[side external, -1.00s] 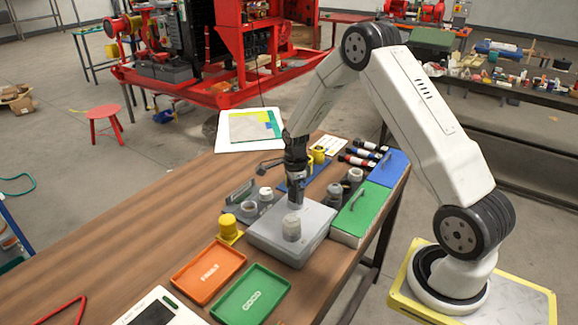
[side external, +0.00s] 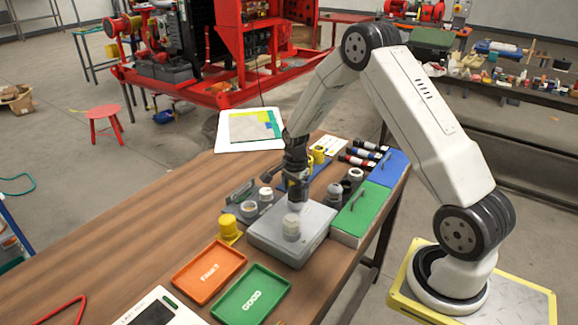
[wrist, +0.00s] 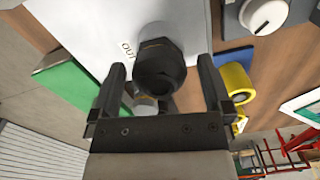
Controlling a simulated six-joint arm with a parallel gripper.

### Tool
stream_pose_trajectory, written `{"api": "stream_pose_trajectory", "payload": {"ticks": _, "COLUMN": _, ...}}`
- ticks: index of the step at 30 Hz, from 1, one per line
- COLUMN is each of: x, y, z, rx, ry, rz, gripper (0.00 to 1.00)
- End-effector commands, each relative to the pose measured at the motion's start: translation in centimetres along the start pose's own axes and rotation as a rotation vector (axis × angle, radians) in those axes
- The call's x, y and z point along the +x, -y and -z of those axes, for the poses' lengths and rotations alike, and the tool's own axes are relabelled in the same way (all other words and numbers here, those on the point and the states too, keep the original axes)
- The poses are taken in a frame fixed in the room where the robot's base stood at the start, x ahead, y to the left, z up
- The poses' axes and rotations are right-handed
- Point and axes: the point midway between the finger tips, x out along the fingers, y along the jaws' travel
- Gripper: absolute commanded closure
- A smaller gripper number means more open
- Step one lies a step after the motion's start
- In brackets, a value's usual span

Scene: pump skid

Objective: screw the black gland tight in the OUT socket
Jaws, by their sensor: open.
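The black gland (wrist: 160,68) sits in the socket marked OUT on the pale grey box (side external: 265,238). My gripper (side external: 296,197) is above the far part of that box in the side view. In the wrist view my gripper (wrist: 161,75) is open, with one finger on each side of the gland and a visible gap to each. How far the gland's thread sits in the socket is hidden.
A green case (side external: 362,213) stands right of the box. A yellow part (side external: 228,228) and grey holders with round parts (side external: 249,208) are on the left. Orange (side external: 208,272) and green (side external: 251,294) trays lie in front. The table's left side is mostly clear.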

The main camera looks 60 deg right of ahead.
Motion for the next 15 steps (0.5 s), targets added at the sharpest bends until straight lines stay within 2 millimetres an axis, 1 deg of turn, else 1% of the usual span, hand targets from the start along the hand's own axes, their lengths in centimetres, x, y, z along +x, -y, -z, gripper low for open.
{"api": "stream_pose_trajectory", "payload": {"ticks": 4, "x": 0.0, "y": 0.0, "z": 0.0, "rx": 0.0, "ry": 0.0, "rz": 0.0, "gripper": 0.0}}
{"api": "stream_pose_trajectory", "payload": {"ticks": 5, "x": 0.0, "y": 0.0, "z": 0.0, "rx": 0.001, "ry": 0.0, "rz": 0.0, "gripper": 0.03}}
{"api": "stream_pose_trajectory", "payload": {"ticks": 6, "x": 0.0, "y": 0.0, "z": 0.0, "rx": 0.001, "ry": 0.0, "rz": 0.0, "gripper": 0.16}}
{"api": "stream_pose_trajectory", "payload": {"ticks": 8, "x": 0.0, "y": 0.0, "z": 0.0, "rx": 0.001, "ry": 0.0, "rz": 0.0, "gripper": 0.35}}
{"api": "stream_pose_trajectory", "payload": {"ticks": 9, "x": 0.0, "y": 0.0, "z": 0.0, "rx": 0.001, "ry": 0.0, "rz": 0.0, "gripper": 0.48}}
{"api": "stream_pose_trajectory", "payload": {"ticks": 11, "x": 0.0, "y": 0.02, "z": 0.0, "rx": 0.002, "ry": 0.0, "rz": 0.001, "gripper": 0.67}}
{"api": "stream_pose_trajectory", "payload": {"ticks": 12, "x": -0.01, "y": 0.02, "z": 0.0, "rx": 0.002, "ry": 0.0, "rz": 0.001, "gripper": 0.79}}
{"api": "stream_pose_trajectory", "payload": {"ticks": 13, "x": -0.01, "y": 0.03, "z": 0.0, "rx": 0.002, "ry": 0.0, "rz": 0.001, "gripper": 0.87}}
{"api": "stream_pose_trajectory", "payload": {"ticks": 15, "x": -0.01, "y": 0.03, "z": 0.0, "rx": 0.003, "ry": 0.0, "rz": 0.001, "gripper": 0.88}}
